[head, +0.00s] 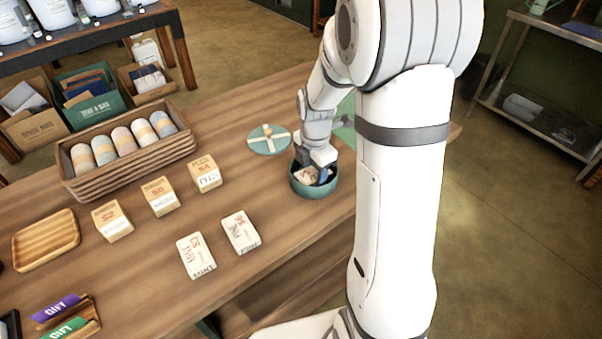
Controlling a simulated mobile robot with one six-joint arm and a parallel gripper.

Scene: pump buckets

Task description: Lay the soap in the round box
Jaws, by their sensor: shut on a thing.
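The round box (308,190) is a teal, open tub near the right side of the wooden table. My gripper (317,175) reaches down into its mouth and is shut on the soap (304,174), a small pale bar with darker print. The soap shows only in part, at or just inside the rim. The fingers and the box wall hide the rest of it, and I cannot tell whether it touches the bottom.
A round teal lid (262,146) with a pale cross band lies behind the box. Bare tabletop lies in front of the box.

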